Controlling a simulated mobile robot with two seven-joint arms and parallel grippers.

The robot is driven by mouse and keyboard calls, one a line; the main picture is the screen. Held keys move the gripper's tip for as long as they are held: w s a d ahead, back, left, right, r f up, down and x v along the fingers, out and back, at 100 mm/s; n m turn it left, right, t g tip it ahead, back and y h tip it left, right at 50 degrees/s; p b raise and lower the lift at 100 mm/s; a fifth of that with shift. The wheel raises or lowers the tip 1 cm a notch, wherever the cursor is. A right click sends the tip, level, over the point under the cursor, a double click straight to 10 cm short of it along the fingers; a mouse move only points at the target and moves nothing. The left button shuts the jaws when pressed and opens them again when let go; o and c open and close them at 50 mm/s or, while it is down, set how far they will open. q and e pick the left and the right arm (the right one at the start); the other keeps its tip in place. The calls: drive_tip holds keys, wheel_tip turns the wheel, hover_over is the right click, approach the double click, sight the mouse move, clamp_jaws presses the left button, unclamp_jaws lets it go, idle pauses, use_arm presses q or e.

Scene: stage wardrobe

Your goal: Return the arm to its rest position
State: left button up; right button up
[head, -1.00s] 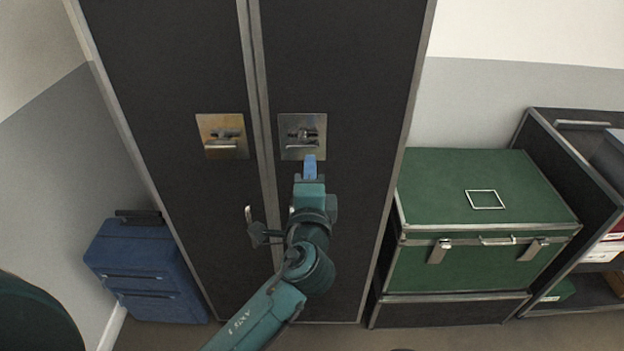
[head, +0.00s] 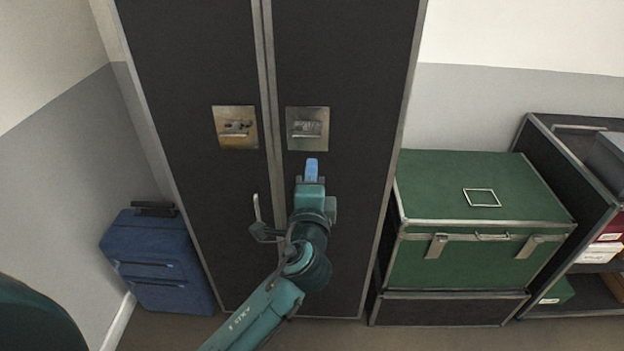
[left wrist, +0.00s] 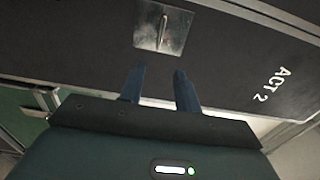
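My left gripper (head: 312,170) is in front of the right door of a tall black wardrobe case (head: 345,70), a little below the right door's latch plate (head: 308,128). In the left wrist view its two blue fingers (left wrist: 160,88) stand apart with nothing between them. A latch plate with a handle (left wrist: 163,32) shows beyond the fingertips, clear of them. The left door carries a second latch plate (head: 235,127). Both doors look shut. My right gripper is not in view.
A blue case (head: 155,265) stands on the floor left of the wardrobe. A green trunk (head: 450,180) stands on a black case (head: 450,309) to the right, with a dark shelf unit (head: 560,135) beyond it. White "ACT 2" lettering (left wrist: 272,85) shows on the dark surface.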

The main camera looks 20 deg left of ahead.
use_arm(q)
drive_tip(key=s+f+n+g+h, duration=0.2)
drive_tip(key=s+f, duration=0.2)
drive_tip(key=f, duration=0.4)
drive_tip(key=s+f+n+g+h, duration=0.2)
drive_tip(key=s+f, duration=0.2)
drive_tip(key=f, duration=0.4)
drive_tip(key=s+f+n+g+h, duration=0.3)
drive_tip(key=s+f+n, duration=0.5)
drive_tip(key=s, duration=0.7)
wheel_tip(320, 180, down, 3)
drive_tip(key=shift+s+r+g, duration=0.2)
drive_tip(key=shift+s+g, duration=0.1)
drive_tip(key=shift+s, duration=0.05)
